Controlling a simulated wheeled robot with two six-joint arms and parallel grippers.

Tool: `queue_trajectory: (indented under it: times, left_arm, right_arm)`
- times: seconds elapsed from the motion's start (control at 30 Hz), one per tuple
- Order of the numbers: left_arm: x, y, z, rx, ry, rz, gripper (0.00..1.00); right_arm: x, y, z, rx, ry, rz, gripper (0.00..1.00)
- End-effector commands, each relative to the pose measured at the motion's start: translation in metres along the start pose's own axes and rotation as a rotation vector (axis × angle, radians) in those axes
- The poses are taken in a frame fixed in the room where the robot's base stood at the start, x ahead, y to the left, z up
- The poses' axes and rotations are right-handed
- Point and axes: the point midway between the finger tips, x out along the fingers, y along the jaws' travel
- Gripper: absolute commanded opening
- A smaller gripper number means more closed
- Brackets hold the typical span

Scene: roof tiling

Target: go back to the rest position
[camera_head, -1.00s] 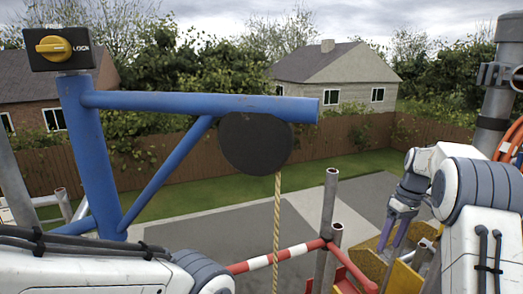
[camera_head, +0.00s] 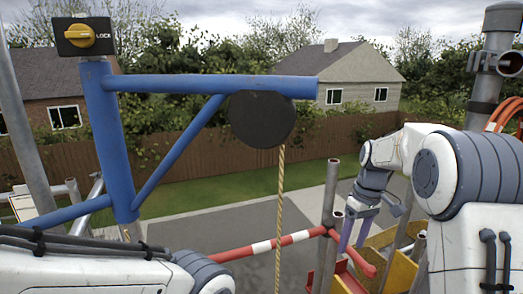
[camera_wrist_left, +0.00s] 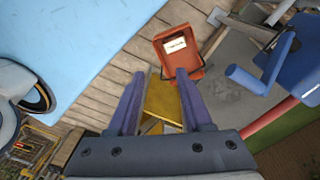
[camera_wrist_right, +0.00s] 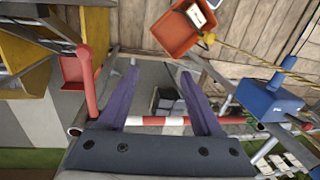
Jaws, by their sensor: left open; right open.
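My right gripper (camera_head: 355,232) hangs in the lower right of the head view, its purple fingers pointing down near the scaffold poles. In the right wrist view its fingers (camera_wrist_right: 159,73) are spread apart with nothing between them, above a red-and-white bar (camera_wrist_right: 158,121). My left gripper is out of the head view; only part of the left arm shows at lower left. In the left wrist view its fingers (camera_wrist_left: 160,74) are apart, with a yellow piece (camera_wrist_left: 162,100) seen beyond them. Whether that piece is touched cannot be told, but it looks lower down.
A blue hoist (camera_head: 190,84) with a lock switch (camera_head: 84,37) stands at left; its black wheel (camera_head: 262,119) carries a hanging rope (camera_head: 279,205). Scaffold poles (camera_head: 328,215) stand near my right gripper. An orange tub (camera_wrist_left: 182,50) lies on wooden planks (camera_wrist_left: 118,62).

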Motion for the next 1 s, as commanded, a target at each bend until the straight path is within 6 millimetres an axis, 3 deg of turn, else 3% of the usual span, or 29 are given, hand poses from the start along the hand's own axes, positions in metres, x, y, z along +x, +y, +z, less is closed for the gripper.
queue_trajectory:
  times: [0.13,0.23,0.3,0.4,0.5,0.6,0.73,1.0]
  left_arm:
    - [0.018,-0.001,0.001,-0.001,0.0,0.0,0.5]
    - [0.031,-0.002,0.002,-0.002,0.0,0.0,0.5]
    - [0.042,-0.003,0.002,-0.002,0.0,0.0,0.5]
    - [0.055,-0.004,0.003,-0.003,0.0,0.0,0.5]
    - [0.066,-0.005,0.004,-0.004,0.0,0.0,0.5]
    - [0.073,-0.005,0.004,-0.004,0.0,0.0,0.5]
    - [0.078,-0.006,0.004,-0.005,0.0,0.0,0.5]
    - [0.078,-0.006,0.004,-0.005,0.0,0.0,0.5]
  right_arm:
    - [0.017,-0.07,0.004,-0.042,-0.004,0.021,0.67]
    - [0.034,-0.13,0.02,-0.077,0.0,0.039,0.67]
    - [0.051,-0.174,0.043,-0.104,0.004,0.051,0.67]
    - [0.076,-0.221,0.082,-0.138,0.013,0.064,0.67]
    - [0.101,-0.253,0.124,-0.169,0.023,0.071,0.67]
    - [0.122,-0.269,0.16,-0.19,0.031,0.074,0.67]
    - [0.137,-0.274,0.187,-0.204,0.038,0.075,0.67]
    - [0.14,-0.274,0.194,-0.205,0.04,0.075,0.67]
